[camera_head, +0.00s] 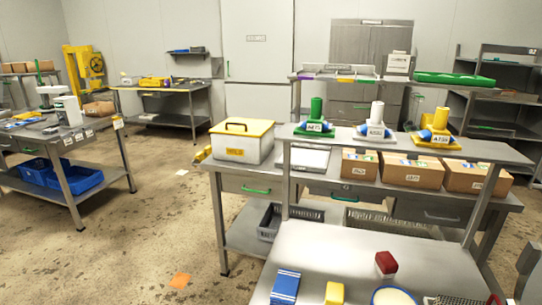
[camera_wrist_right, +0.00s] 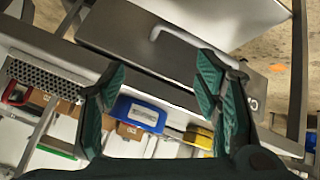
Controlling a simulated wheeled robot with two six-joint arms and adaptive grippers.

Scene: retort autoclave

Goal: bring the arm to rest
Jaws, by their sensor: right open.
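My right gripper (camera_wrist_right: 162,75) shows in the right wrist view, its two dark green fingers spread wide apart. It is open, with nothing held between the fingers. Beyond the fingers, a blue item with a white patch (camera_wrist_right: 140,113) appears in the gap, apart from them as far as I can tell. The right gripper is not clearly visible in the head view. My left gripper is in neither view.
In the head view, a steel table (camera_head: 340,265) is nearest, with blue, yellow and red items at its front edge. A raised shelf (camera_head: 480,152) holds green, white and yellow pieces. The wrist view shows a grey panel with a handle (camera_wrist_right: 190,40) and a perforated tray (camera_wrist_right: 45,75).

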